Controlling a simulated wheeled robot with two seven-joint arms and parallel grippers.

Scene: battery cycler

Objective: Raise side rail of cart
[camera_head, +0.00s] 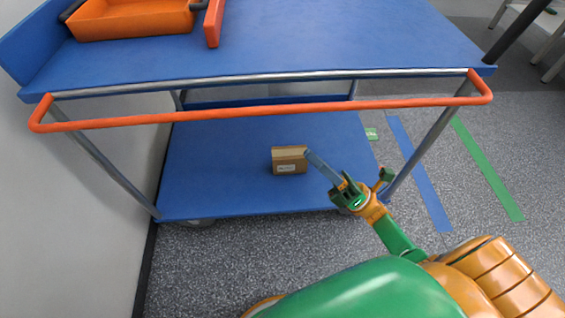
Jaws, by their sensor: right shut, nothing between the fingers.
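The cart (400,40) is blue with an upper deck, a lower shelf and grey metal legs. Its orange side rail (260,115) runs along the near side, just below the edge of the upper deck, with bent ends at left and right. My right gripper (312,158) reaches in from the lower right. It is shut and empty, its tips well below the rail in the picture and apart from it. The tips show beside a small cardboard box (289,161) on the lower shelf (220,165); I cannot tell their distance from it. My left gripper is not in view.
An orange tray (130,25) stands on the upper deck, with an orange-red piece (213,22) beside it. A grey wall (60,200) is close on the left. The speckled floor at right is open, with blue (418,175) and green (487,170) stripes.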

